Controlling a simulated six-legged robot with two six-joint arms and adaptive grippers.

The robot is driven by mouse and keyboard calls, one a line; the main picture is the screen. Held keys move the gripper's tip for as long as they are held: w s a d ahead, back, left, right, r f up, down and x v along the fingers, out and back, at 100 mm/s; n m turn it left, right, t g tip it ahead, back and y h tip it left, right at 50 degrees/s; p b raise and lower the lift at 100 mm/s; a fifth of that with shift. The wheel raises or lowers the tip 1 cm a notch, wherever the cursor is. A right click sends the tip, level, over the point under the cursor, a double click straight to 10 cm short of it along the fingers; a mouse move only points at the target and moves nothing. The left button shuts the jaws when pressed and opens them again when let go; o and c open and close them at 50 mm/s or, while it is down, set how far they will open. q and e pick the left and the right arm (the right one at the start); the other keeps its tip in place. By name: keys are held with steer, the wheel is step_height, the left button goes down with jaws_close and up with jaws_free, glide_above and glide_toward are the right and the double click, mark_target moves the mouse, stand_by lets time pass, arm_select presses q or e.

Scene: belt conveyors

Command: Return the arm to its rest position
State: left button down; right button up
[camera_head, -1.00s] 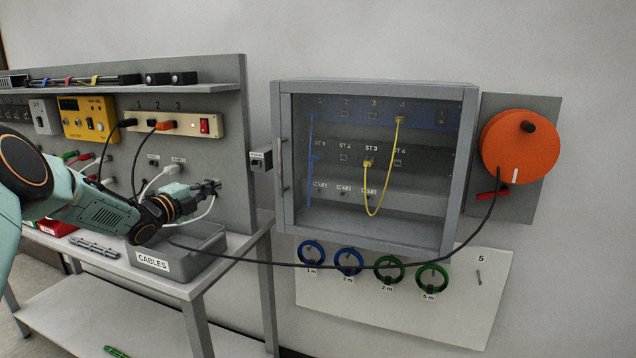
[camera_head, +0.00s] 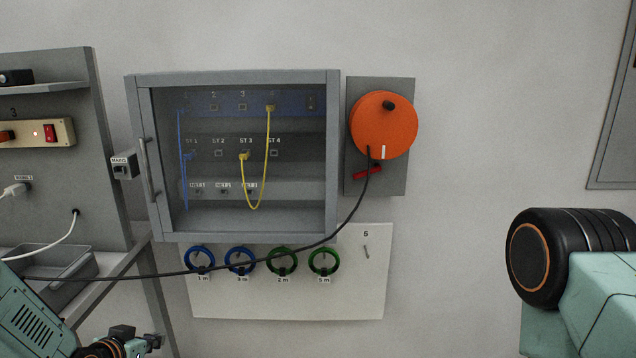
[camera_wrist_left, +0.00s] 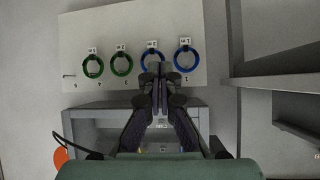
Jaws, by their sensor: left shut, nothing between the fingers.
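My left gripper (camera_head: 148,344) is low in the head view, at the lower left, below the cabinet and in front of the bench end. In the left wrist view its fingers (camera_wrist_left: 159,72) are together and hold nothing. They point toward the board of cable coils, with the cabinet behind the fingers lower in that view. A teal left arm link (camera_head: 28,322) shows at the lower left edge. Part of my right arm (camera_head: 575,275) shows at the right edge of the head view. The right gripper is out of the frame.
A glazed cabinet (camera_head: 332,160) with yellow and blue leads hangs on the wall. An orange reel (camera_head: 385,128) is to its right, its black cable sagging left past the coil board (camera_head: 300,303). A grey bin (camera_head: 92,262) sits on the bench.

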arm_select(q)
steer(key=s+d+f+n+g+b, duration=0.1)
steer(key=s+d+f+g, duration=0.1)
steer(key=s+d+f, duration=0.3)
steer(key=s+d+f+n+g+b, duration=0.1)
steer(key=s+f+g, duration=0.15)
steer(key=s, duration=0.45)
steer(key=s+d+f+n+g, duration=0.1)
steer(key=s+d+f, duration=0.2)
steer(key=s+f, duration=0.25)
steer(key=s+d+f+g+b, duration=0.2)
steer(key=s, duration=0.8)
steer(key=s+d+f+m+g+b, duration=0.1)
steer(key=s+f+g+b, duration=0.1)
steer(key=s, duration=0.9)
steer(key=shift+d+f+g+y, duration=0.4)
steer(key=shift+f+g, duration=0.35)
steer(key=shift+s, duration=0.15)
